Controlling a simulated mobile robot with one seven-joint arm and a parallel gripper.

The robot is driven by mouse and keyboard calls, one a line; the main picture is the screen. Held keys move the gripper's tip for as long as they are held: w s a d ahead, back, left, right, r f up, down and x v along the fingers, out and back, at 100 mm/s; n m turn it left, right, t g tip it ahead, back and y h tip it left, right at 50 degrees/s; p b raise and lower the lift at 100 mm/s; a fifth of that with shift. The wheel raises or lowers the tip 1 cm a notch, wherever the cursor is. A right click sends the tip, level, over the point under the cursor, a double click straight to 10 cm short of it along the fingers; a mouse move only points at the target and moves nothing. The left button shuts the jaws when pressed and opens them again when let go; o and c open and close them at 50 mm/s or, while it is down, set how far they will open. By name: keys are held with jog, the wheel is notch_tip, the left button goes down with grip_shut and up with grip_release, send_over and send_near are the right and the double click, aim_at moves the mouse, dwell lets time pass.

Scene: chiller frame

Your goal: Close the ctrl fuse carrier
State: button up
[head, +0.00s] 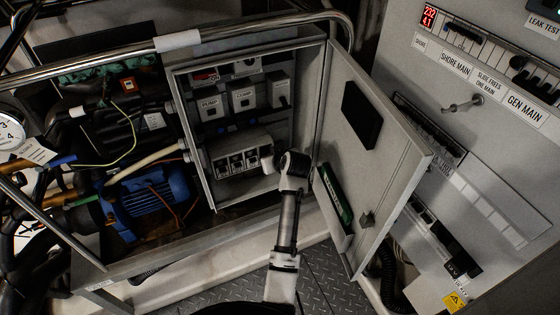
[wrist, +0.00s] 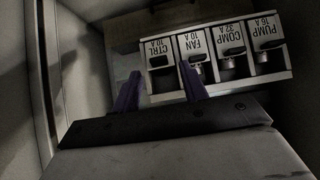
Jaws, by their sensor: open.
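The fuse block (head: 238,162) sits low in the open grey cabinet in the head view. In the wrist view it shows as a pale row labelled CTRL, FAN, COMP and PUMP. The ctrl fuse carrier (wrist: 158,60) is at the left end of that row, with a dark part under its label; I cannot tell how far it stands out. My gripper (wrist: 160,88) is open and empty. Its two purple fingers spread in front of the block, one left of and below the ctrl carrier, the other near the fan carrier (wrist: 196,58). In the head view my arm hides the block's right end.
The cabinet door (head: 370,150) stands open to the right of my arm. Labelled pump and comp units (head: 242,97) sit above the block. The cabinet wall (wrist: 45,80) is close at the left in the wrist view. A metal rail (head: 240,35) crosses above.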

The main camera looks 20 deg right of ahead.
jog(key=b+v, duration=0.1)
jog(key=v, duration=0.9)
jog(key=shift+s+r, duration=0.25)
jog(key=shift+s, duration=0.05)
